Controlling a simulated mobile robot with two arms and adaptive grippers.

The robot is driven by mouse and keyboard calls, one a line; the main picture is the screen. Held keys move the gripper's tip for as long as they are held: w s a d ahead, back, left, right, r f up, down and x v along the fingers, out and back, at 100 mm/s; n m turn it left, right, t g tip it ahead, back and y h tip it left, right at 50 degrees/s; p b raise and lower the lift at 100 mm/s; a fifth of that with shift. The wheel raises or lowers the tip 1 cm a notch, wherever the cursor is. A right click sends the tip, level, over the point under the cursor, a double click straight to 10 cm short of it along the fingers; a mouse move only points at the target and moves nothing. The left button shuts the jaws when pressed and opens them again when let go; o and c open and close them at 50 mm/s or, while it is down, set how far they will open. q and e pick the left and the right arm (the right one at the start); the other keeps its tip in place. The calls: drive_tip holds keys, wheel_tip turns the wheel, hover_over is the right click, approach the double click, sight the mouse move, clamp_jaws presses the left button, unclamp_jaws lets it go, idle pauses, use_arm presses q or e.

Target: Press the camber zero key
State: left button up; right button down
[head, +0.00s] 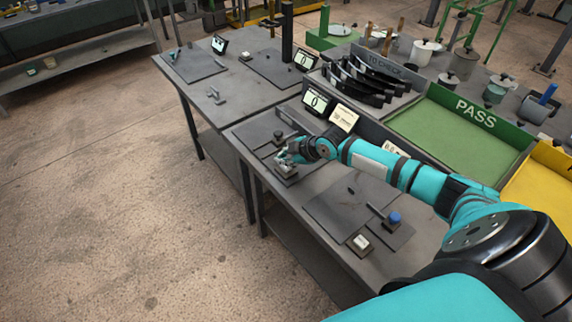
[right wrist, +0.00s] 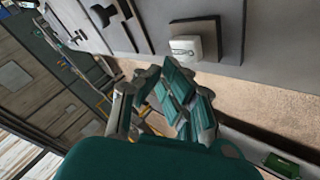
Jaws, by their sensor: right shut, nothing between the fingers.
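My right gripper (head: 290,157) is shut and empty, low over the bench near its left edge. It hides part of a small dark key block (head: 287,177) there. In the right wrist view the shut fingers (right wrist: 188,108) point at a pale square key (right wrist: 187,48) on a dark block (right wrist: 228,30). The fingertips lie close to the key; I cannot tell if they touch it. A second pale key (head: 361,241) sits on a block at the bench's front. I cannot read the labels that would tell which is the camber zero key. My left gripper is out of view.
A display (head: 316,101) and a cream card (head: 343,118) stand behind the gripper. A blue knob (head: 394,218) sits on a dark plate to the right. The green PASS tray (head: 450,135) and yellow tray (head: 548,185) stand beyond my arm. Another bench with fixtures (head: 195,64) stands farther back.

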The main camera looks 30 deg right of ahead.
sight(285, 167)
drive_tip(key=shift+r+p, duration=1.9)
drive_tip(key=shift+r, duration=0.6)
drive_tip(key=shift+f, duration=0.1)
